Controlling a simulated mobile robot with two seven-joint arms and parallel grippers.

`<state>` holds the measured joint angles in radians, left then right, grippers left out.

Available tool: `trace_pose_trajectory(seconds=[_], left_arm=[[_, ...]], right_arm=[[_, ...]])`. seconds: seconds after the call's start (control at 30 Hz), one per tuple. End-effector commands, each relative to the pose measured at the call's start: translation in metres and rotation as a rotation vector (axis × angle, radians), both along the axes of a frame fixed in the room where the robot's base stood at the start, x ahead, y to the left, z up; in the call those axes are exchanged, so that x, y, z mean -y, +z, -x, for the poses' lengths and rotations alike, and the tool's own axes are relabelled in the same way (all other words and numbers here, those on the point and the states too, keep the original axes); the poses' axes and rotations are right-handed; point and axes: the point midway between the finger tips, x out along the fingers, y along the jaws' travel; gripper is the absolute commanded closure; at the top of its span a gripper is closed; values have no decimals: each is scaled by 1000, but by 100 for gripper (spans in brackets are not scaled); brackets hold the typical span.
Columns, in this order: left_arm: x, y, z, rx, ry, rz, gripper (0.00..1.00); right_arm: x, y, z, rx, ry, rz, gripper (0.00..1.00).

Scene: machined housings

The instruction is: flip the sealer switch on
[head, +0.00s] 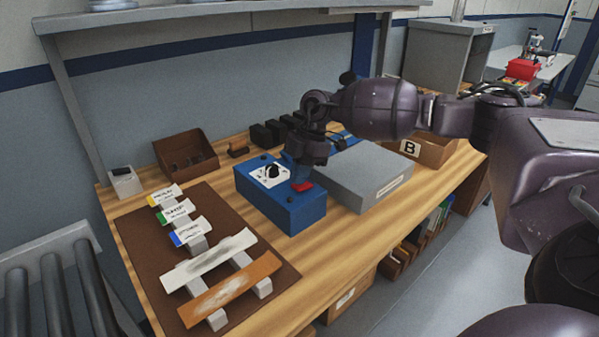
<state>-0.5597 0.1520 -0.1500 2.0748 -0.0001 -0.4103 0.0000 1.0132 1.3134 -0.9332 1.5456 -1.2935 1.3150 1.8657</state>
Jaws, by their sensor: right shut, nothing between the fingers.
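The sealer looks to be the blue box (265,203) on the wooden bench, with a white dial plate and black knob (271,172) on its top. A red switch (304,187) sits at the right side of its top; its position is too small to tell. My right gripper (302,178) points down just above the red switch, shut and empty. I cannot tell whether its fingertips touch the switch. It hides part of the box's top right. My left gripper is not in view.
A grey box (365,178) stands close to the right of the blue box. A cardboard bin marked B (425,150) is behind it. A brown mat (275,255) with labelled blocks and two strips on supports lies to the left. A shelf (230,15) overhangs the back.

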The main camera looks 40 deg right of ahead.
Motion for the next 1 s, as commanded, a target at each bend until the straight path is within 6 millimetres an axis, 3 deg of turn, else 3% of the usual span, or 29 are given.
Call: trace_pose_trajectory(seconds=[0.17,0.43,0.63,1.0], left_arm=[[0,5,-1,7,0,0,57],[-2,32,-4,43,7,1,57],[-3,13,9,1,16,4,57],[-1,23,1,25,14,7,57]], right_arm=[[-2,1,0,2,2,18,100],[-10,-2,1,18,4,182,100],[-8,-13,2,9,0,196,100],[2,-13,1,8,-3,197,100]])
